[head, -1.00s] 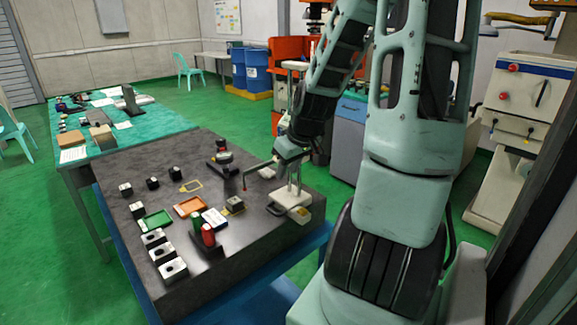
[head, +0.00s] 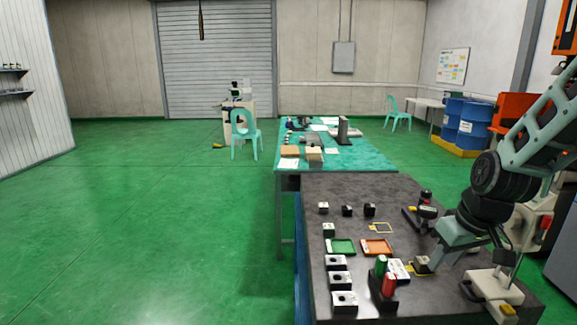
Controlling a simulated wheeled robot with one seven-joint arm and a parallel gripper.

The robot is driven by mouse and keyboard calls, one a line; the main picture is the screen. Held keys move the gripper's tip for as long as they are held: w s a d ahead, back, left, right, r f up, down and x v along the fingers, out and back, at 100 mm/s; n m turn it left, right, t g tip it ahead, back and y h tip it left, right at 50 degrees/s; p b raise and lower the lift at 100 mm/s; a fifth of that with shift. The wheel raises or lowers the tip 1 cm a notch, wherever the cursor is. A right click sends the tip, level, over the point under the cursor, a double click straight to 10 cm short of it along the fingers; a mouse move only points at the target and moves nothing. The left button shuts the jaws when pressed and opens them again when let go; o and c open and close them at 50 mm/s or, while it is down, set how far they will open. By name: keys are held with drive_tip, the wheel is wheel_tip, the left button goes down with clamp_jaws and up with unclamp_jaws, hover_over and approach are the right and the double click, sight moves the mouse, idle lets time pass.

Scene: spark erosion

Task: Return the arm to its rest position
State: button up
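My arm enters from the right edge of the head view and bends down over the dark stone table (head: 385,193). My gripper (head: 452,243) hangs at the arm's end over the table's right part. It appears close to a small grey block on a yellow-marked spot (head: 422,264), but I cannot tell the gap. The fingertips are too small and partly hidden to show whether they are open or shut. I see nothing clearly held.
A height gauge with a pale base (head: 492,287) stands close to the gripper at right. Red and green cylinders (head: 389,284), a green tray (head: 341,246), an orange tray (head: 376,247) and several blocks stand on the table. A green-topped table (head: 350,157) lies behind. The floor at left is clear.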

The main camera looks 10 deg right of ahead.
drive_tip(key=s+a+n+g+b, duration=0.1)
drive_tip(key=s+a+n, duration=0.15)
drive_tip(key=a, duration=0.65)
drive_tip(key=s+a+n+g+b, duration=0.1)
drive_tip(key=s+a+n, duration=0.15)
drive_tip(key=a, duration=0.75)
drive_tip(key=s+a+n+g, duration=0.1)
drive_tip(key=s+a+n, duration=0.1)
drive_tip(key=s+a, duration=0.7)
drive_tip(key=shift+s+n+b, duration=0.3)
drive_tip(key=shift+s, duration=0.85)
drive_tip(key=shift+d, duration=0.1)
